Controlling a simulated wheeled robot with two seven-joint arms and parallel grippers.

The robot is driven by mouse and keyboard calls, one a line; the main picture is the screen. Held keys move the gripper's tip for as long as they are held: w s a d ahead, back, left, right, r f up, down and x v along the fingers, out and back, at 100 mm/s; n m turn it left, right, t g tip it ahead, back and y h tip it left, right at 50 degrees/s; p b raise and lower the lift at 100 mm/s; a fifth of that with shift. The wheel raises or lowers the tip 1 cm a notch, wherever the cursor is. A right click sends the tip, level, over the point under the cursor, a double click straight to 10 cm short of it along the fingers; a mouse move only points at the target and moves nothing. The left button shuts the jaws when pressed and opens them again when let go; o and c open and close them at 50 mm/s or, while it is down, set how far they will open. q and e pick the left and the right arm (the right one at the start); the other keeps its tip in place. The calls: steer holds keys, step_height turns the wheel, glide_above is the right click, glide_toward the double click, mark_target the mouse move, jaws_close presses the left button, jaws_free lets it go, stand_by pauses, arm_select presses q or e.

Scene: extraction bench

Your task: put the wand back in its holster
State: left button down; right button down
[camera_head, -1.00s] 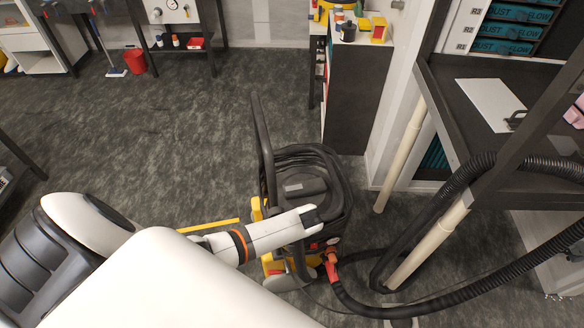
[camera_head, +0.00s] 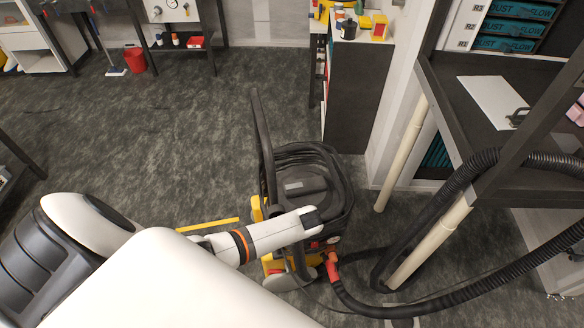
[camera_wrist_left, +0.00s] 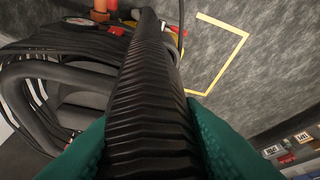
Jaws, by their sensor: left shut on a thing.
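In the left wrist view, my left gripper (camera_wrist_left: 150,145), with green finger pads, is shut on a black ribbed tube (camera_wrist_left: 153,85). The tube runs away from the fingers toward the top of the picture. I cannot tell whether this is the wand's grip or a hose end. In the head view my left arm reaches from the left across the black extractor (camera_head: 305,183) on the floor, and hides the jaws. A tall black bar (camera_head: 260,130) stands up at the extractor's left side. I cannot pick out the holster. My right gripper is not in view.
A thick black ribbed hose (camera_head: 432,212) loops from the extractor to the dark bench (camera_head: 450,95) at right. A pale pipe (camera_head: 403,155) stands by the bench. A dark cabinet (camera_head: 352,100) stands behind the extractor. The grey floor (camera_head: 170,140) at left is mostly clear.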

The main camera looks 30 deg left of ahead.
arm_select(q)
steer(key=shift+f+b, duration=1.15)
steer(key=shift+f, duration=0.35)
steer(key=c, duration=0.9)
jaws_free()
steer(key=shift+s+d+r, duration=0.1)
steer(key=shift+d+r, duration=0.1)
steer(key=shift+r, duration=0.25)
steer(key=v, duration=1.1)
steer(key=shift+p, duration=0.45)
